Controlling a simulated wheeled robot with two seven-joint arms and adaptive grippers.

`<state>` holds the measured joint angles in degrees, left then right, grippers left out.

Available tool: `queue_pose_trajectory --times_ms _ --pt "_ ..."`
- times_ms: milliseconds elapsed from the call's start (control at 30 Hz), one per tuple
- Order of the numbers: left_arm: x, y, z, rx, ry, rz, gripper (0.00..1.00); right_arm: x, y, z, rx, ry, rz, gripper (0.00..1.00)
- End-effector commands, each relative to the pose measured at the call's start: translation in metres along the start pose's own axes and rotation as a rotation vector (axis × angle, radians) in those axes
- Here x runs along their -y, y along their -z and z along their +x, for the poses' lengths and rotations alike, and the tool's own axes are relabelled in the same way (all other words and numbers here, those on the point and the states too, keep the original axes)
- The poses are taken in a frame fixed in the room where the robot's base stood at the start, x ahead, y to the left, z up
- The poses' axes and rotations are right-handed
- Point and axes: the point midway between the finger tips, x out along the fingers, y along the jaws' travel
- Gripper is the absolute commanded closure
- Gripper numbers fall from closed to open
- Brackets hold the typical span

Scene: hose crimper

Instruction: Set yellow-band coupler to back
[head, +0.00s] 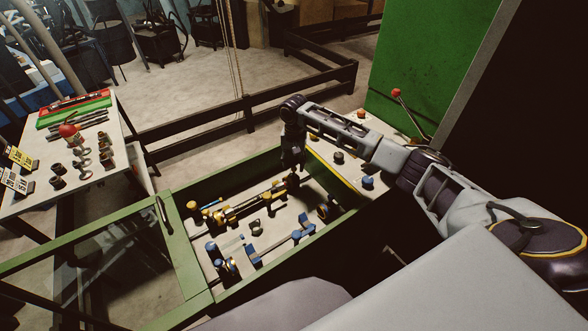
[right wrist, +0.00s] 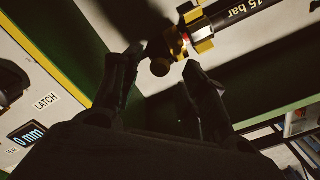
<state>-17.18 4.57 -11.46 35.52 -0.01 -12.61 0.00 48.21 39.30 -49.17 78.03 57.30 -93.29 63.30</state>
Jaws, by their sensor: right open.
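A black hose (head: 243,208) with yellow fittings lies in the green-walled bay. The yellow-banded coupler (right wrist: 200,38) shows at the hose's end in the right wrist view, with a dark rounded knob and a small red mark beside it. The same end shows in the head view (head: 279,190), just below my right gripper (head: 292,172). In the right wrist view my right gripper (right wrist: 163,60) is open, with the dark knob seen between its fingertips. Contact cannot be told. The hose print reads "15 bar". My left gripper is not in view.
A blue-ended hose (head: 280,241) and loose fittings lie in the same bay, bounded by a green frame (head: 181,240). A panel with knobs (head: 338,157) stands right of it, labelled LATCH in the wrist view. A side table (head: 110,150) at left holds parts and cards.

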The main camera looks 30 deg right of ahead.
Motion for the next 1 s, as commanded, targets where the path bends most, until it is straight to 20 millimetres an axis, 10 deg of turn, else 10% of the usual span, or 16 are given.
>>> queue_pose_trajectory --times_ms 733,1000 --pt "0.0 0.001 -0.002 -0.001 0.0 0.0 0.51 0.0 0.0 0.04 0.0 0.0 -0.001 0.57" --pt "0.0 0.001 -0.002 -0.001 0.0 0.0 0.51 0.0 0.0 0.04 0.0 0.0 -0.001 0.89"
